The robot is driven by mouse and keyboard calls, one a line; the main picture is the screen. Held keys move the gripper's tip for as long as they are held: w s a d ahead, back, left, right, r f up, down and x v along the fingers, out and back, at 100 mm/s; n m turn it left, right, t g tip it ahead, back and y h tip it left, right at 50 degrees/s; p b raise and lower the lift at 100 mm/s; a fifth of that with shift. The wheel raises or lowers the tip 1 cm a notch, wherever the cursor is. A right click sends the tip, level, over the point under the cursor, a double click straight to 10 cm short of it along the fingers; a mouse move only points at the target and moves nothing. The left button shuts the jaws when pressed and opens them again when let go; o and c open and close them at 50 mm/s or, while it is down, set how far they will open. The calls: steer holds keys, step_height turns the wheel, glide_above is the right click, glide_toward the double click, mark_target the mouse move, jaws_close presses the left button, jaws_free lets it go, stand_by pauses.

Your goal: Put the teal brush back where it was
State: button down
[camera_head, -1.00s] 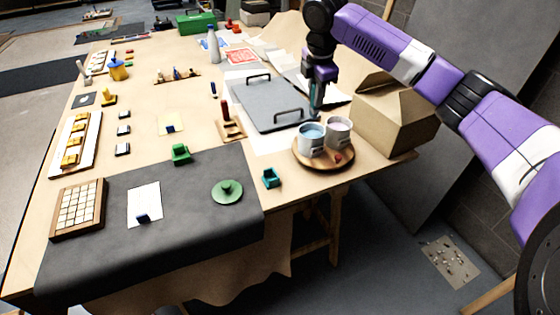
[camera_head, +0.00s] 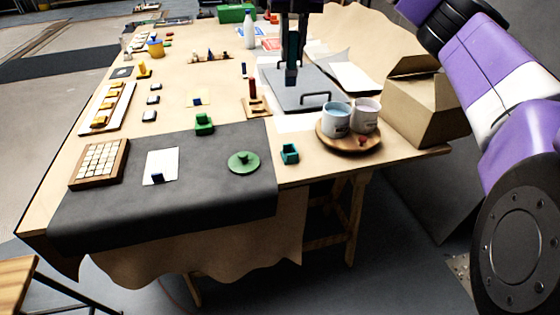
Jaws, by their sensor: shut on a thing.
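My gripper (camera_head: 291,45) is shut on the teal brush (camera_head: 291,72), seen as a dark teal upright piece. The gripper hangs above the grey board near the top middle of the view. The brush's lower end is in front of the board, and I cannot tell how high above it. A small teal block-like holder (camera_head: 289,154) stands at the right of the dark mat, near the table's front edge. It is below and well in front of the gripper. A round wooden tray (camera_head: 333,143) with two cups (camera_head: 336,118) stands to its right.
A green holder (camera_head: 204,123) and a round green knobbed piece (camera_head: 243,162) are on the dark mat (camera_head: 110,218). A wooden stand (camera_head: 257,107) holds a dark red upright piece. The grey board (camera_head: 296,98) has raised handles. A cardboard box (camera_head: 420,112) stands at the right.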

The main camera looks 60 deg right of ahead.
mark_target(292, 69)
steer(key=shift+a+n, duration=0.15)
steer(key=shift+n, duration=0.15)
steer(key=shift+f, duration=0.35)
step_height(292, 69, down, 19)
steer(key=shift+f, duration=0.2)
steer(key=shift+f, duration=0.3)
steer(key=c, duration=1.2)
jaws_free()
steer(key=shift+r, duration=0.15)
step_height(292, 69, up, 12)
steer(key=shift+r+b, duration=0.2)
steer(key=shift+b, duration=0.25)
